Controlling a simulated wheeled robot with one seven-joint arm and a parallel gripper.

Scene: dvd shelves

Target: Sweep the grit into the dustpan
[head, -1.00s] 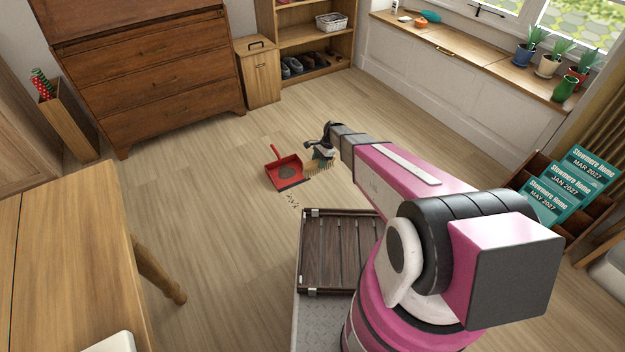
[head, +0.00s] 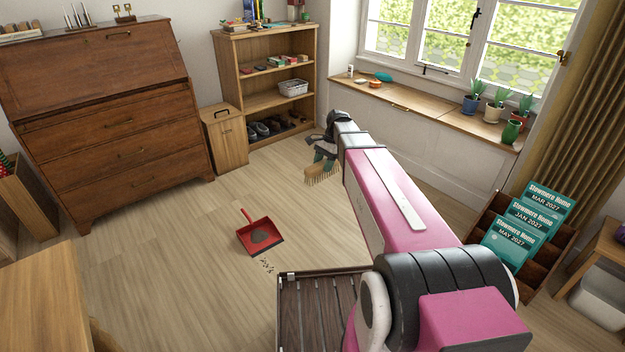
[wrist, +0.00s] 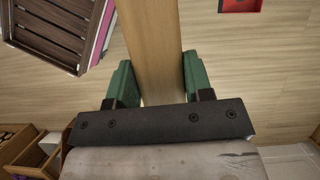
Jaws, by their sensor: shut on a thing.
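The red dustpan (head: 261,243) lies on the wooden floor, left of centre in the head view, with a dark grey patch inside that looks like grit. A corner of it shows at the top right of the wrist view (wrist: 226,6). A small scatter of dark grit (head: 267,266) lies on the floor just below the pan's near edge. My gripper (wrist: 155,82) is shut on the brush's wooden handle (wrist: 153,40), between its green fingers. In the head view the brush (head: 322,176), with pale bristles pointing down, appears above the floor, right of the pan and apart from it.
A dark slatted crate (head: 318,310) stands close below the grit. A brown bureau (head: 110,120), a wooden bin (head: 225,140) and a bookshelf (head: 265,100) line the back. A magazine rack (head: 528,262) stands at right.

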